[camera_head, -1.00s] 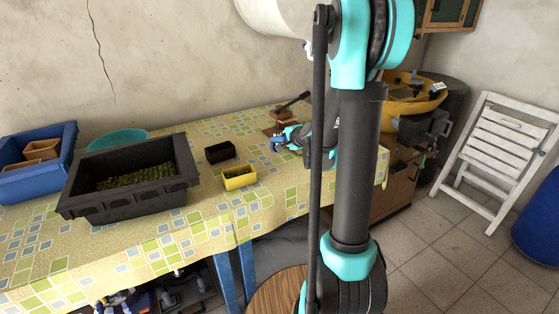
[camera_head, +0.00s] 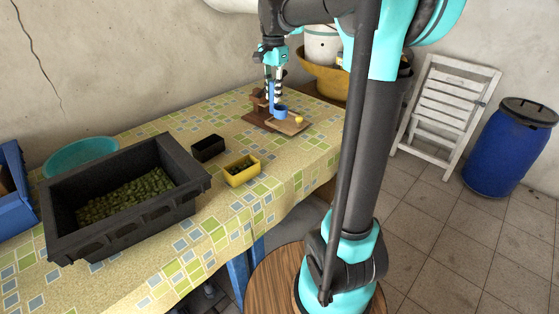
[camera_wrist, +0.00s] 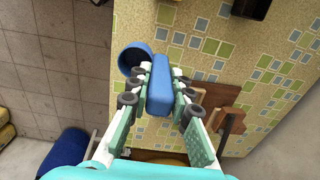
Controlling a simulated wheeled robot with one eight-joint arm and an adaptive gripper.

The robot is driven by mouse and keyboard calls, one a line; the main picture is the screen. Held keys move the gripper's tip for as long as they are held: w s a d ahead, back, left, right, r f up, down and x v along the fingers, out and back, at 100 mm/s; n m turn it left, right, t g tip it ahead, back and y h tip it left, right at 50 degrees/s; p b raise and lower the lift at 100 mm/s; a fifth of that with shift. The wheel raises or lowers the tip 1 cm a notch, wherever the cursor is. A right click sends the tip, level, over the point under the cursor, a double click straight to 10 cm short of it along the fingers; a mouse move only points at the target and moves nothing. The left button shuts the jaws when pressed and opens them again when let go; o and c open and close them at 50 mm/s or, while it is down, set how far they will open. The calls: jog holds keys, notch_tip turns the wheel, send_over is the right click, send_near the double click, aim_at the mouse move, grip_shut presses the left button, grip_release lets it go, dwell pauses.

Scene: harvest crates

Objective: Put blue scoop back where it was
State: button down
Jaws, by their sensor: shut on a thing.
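The blue scoop (camera_head: 281,112) is in my gripper (camera_head: 271,96) at the far right end of the table, with its cup low, over or at the wooden board (camera_head: 287,128). In the wrist view the fingers of my gripper (camera_wrist: 160,76) are shut on the upright blue handle (camera_wrist: 159,99), and the round cup (camera_wrist: 134,58) sticks out to the left. Whether the cup touches the board is unclear. A yellow container (camera_head: 243,181) with dark green contents stands nearer on the table. The large black crate (camera_head: 62,240) holds many green olives.
A wooden stand (camera_head: 258,112) is close beside the scoop, and a small yellow thing (camera_head: 299,119) lies on the board. A small black box (camera_head: 208,152), a teal bowl (camera_head: 80,151) and a blue crate (camera_head: 15,222) stand on the table. The front right tablecloth is clear.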

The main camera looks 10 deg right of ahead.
jog(key=shift+s+d+r, duration=0.1)
jog(key=shift+s+r, duration=0.15)
jog(key=shift+f, duration=0.35)
notch_tip(320, 180, down, 19)
jog(key=shift+r, duration=0.1)
jog(key=c, duration=1.4)
grip_release()
